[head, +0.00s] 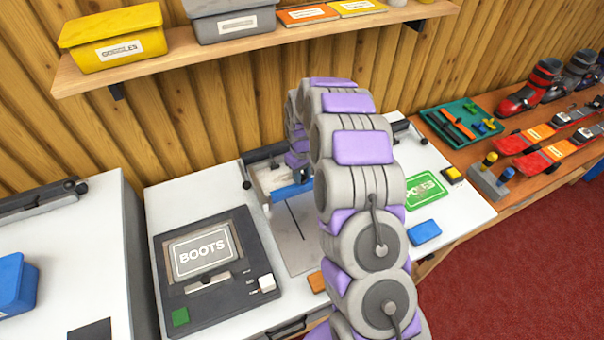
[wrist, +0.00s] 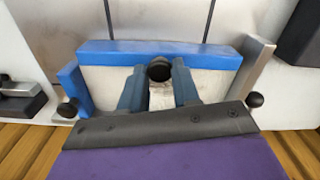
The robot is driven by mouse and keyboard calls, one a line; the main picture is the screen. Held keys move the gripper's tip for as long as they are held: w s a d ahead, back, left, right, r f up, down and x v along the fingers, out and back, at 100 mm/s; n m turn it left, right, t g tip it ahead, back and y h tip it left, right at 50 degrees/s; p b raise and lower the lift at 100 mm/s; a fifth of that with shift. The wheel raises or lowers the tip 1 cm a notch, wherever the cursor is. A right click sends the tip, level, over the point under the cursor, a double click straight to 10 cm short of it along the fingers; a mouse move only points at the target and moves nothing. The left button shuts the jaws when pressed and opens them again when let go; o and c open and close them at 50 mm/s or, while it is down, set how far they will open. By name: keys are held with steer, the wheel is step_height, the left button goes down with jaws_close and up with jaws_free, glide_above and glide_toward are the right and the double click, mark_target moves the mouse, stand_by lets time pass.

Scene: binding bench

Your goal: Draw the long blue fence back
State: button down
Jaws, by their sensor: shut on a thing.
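The long blue fence (wrist: 205,56) runs across the wrist view, with a shorter blue piece at its left end. A round black knob (wrist: 159,68) stands at the middle of the fence. My gripper (wrist: 159,75) has its two blue-grey fingers closed on either side of this knob. In the head view the fence (head: 291,190) shows only in part, beside the white bed of the bench device. My own arm hides its right part and most of the gripper there.
A grey metal block (wrist: 252,68) stands at the fence's right end. Left of the device lies a dark panel marked BOOTS (head: 238,297); a blue block (head: 424,232) and green card (head: 424,190) lie to the right. A shelf (head: 180,62) with bins hangs above.

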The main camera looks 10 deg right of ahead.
steer(key=s+d+p, duration=0.1)
steer(key=s, duration=0.3)
steer(key=s+d+p, duration=0.1)
steer(key=s, duration=0.4)
steer(key=s+p, duration=0.1)
steer(key=s, duration=0.3)
steer(key=shift+s+d, duration=0.3)
steer(key=shift+d, duration=0.1)
steer(key=shift+s, duration=0.55)
steer(key=shift+f, duration=0.1)
steer(key=c, duration=0.8)
jaws_free()
steer(key=shift+s+d, duration=0.1)
steer(key=shift+s, duration=0.05)
steer(key=shift+r, duration=0.3)
step_height(320, 180, up, 17)
steer(key=p, duration=0.2)
steer(key=shift+w+p, duration=0.2)
steer(key=shift+p, duration=0.15)
